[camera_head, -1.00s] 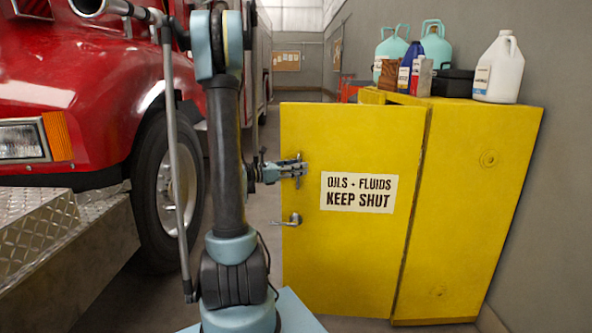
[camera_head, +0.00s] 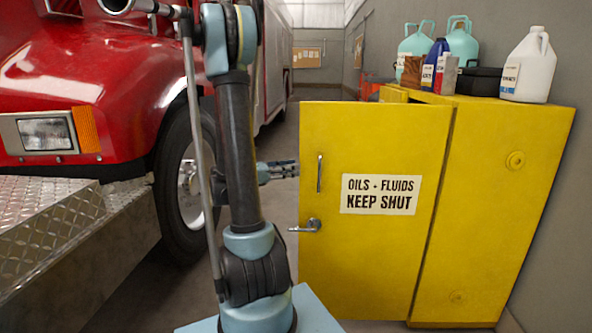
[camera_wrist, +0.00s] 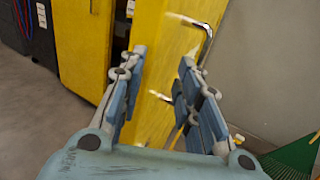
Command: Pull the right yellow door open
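The right yellow door (camera_head: 375,260) carries an "OILS + FLUIDS KEEP SHUT" sign and stands swung out from the cabinet (camera_head: 495,200), reaching left past its body. The door has an upright bar handle (camera_head: 320,172) and a lever (camera_head: 306,226) below it, near its free edge. My gripper (camera_head: 289,169) is just left of that edge, at the bar handle's height. In the wrist view my gripper (camera_wrist: 163,58) has its fingers apart with nothing held. The door face (camera_wrist: 180,40) and bar handle (camera_wrist: 205,42) lie beyond the fingers. A dark gap separates the door from another yellow panel (camera_wrist: 85,45).
Jugs and bottles, including a white jug (camera_head: 528,65), stand on the cabinet top. The red truck (camera_head: 80,80) and its diamond-plate step (camera_head: 70,215) are on the left. A grey wall is close on the right. A green rake (camera_wrist: 295,155) shows in the wrist view.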

